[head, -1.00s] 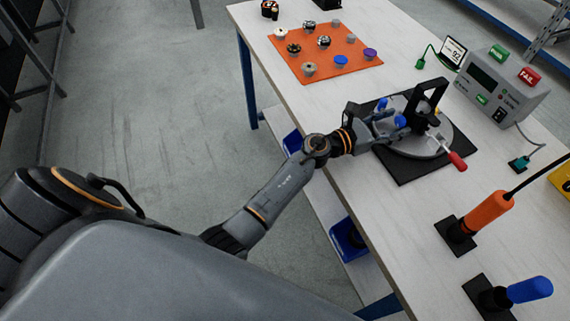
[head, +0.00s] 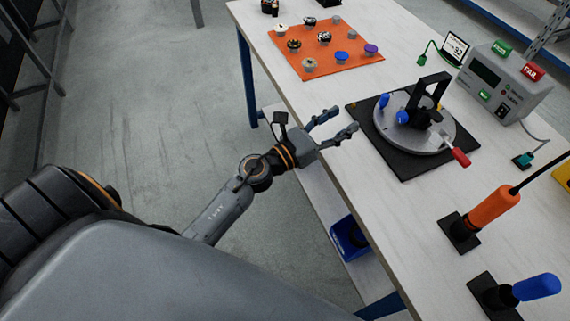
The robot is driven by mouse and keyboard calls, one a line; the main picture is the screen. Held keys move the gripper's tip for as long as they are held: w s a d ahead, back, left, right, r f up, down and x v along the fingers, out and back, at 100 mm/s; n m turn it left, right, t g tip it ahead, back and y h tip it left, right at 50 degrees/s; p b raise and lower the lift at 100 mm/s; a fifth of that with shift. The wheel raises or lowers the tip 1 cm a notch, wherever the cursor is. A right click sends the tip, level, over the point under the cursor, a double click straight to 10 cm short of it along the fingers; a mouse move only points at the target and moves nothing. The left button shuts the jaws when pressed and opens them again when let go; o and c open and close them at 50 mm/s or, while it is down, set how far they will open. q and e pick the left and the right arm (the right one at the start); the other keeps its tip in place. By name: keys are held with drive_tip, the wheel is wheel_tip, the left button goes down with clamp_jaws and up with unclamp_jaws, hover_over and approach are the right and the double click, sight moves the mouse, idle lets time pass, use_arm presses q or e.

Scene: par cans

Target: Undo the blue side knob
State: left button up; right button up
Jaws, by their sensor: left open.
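A round grey fixture plate (head: 437,139) sits on a black mat (head: 403,164) on the white table. A black upright bracket (head: 429,90) stands on it. Two blue knobs show on its left side: one at the front (head: 402,117) and one farther back (head: 384,100). A red-handled lever (head: 460,157) sticks out at the right front. My left gripper (head: 346,119) is open and empty, left of the fixture near the table edge, apart from the knobs. My right gripper is not in view.
An orange mat (head: 348,75) with several small knobs lies at the back. A grey tester box (head: 497,84) with PASS and FAIL buttons stands right. An orange-handled tool (head: 493,211) and a blue-handled tool (head: 536,287) stand in holders at the front right.

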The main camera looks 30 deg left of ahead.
use_arm(q)
drive_tip(key=a+n+t+y, duration=0.2)
drive_tip(key=a+n+y, duration=0.45)
drive_tip(key=n, duration=0.55)
drive_tip(key=s+a+f+n+g+y, duration=0.3)
drive_tip(key=a+f+n+y, duration=0.1)
drive_tip(key=f+n, duration=0.45)
drive_tip(key=s+f+n+g, duration=0.3)
drive_tip(key=f+n+g, duration=0.1)
drive_tip(key=f, duration=0.9)
drive_tip(key=shift+s+d+f+n, duration=0.2)
drive_tip(key=shift+s+d+n, duration=0.1)
drive_tip(key=shift+n, duration=0.15)
